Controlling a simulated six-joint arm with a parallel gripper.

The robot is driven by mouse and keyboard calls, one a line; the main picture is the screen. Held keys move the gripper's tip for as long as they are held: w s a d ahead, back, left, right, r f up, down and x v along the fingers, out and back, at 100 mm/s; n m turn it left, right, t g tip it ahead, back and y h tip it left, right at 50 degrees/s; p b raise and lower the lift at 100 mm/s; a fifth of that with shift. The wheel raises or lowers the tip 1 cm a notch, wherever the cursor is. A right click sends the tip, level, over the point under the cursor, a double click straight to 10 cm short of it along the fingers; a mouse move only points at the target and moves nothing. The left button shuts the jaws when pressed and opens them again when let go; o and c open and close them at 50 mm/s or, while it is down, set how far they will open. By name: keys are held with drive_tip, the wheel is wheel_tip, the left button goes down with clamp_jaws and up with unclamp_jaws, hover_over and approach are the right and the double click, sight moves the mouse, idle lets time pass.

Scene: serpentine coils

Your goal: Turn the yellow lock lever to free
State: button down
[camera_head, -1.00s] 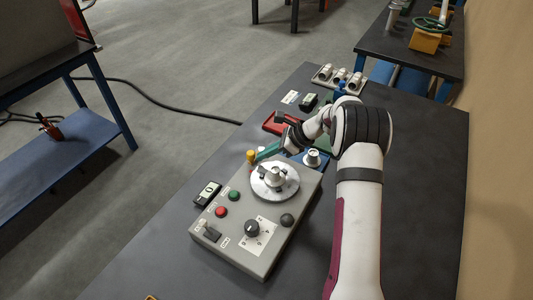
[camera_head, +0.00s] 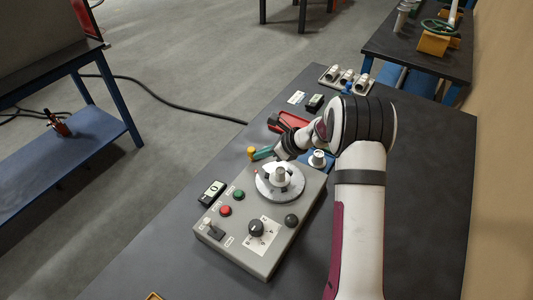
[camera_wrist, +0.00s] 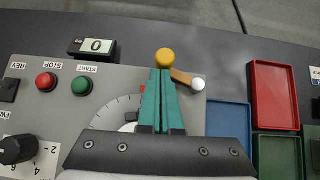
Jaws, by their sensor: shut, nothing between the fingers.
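The lock lever stands at the far edge of the grey control box (camera_head: 222,247), beyond the dial. In the wrist view it shows as a yellow ball (camera_wrist: 165,58), a short orange-brown arm (camera_wrist: 182,76) and a white round end (camera_wrist: 198,84) to the right. The yellow part also shows in the head view (camera_head: 252,152). My gripper (camera_wrist: 160,72) is shut and empty, its teal fingers together. Its tips (camera_head: 258,155) are right at the yellow ball, left of the brown arm; I cannot tell if they touch. The fingers hide part of the dial (camera_wrist: 119,118).
The box carries a red button (camera_wrist: 46,82), a green button (camera_wrist: 82,86), a black knob (camera_head: 256,228) and a toggle switch (camera_head: 215,231). A small display (camera_wrist: 95,46) reading 0 sits beside it. Red (camera_wrist: 275,95), blue and green trays lie to the right.

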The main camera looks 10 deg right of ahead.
sight(251, 151)
drive_tip(key=shift+w+a, duration=0.3)
drive_tip(key=shift+a, duration=0.15)
drive_tip(key=shift+w+a+m+t+h, duration=0.25)
drive_tip(key=shift+a+m+t+h, duration=0.2)
drive_tip(key=shift+m, duration=0.35)
drive_tip(key=shift+w+a+m+t+h, duration=0.35)
drive_tip(key=shift+m+h, duration=0.2)
drive_tip(key=shift+m, duration=0.25)
drive_tip(key=shift+w+a, duration=0.2)
drive_tip(key=shift+w, duration=0.4)
drive_tip(key=shift+w+a, duration=0.2)
drive_tip(key=shift+w, duration=0.35)
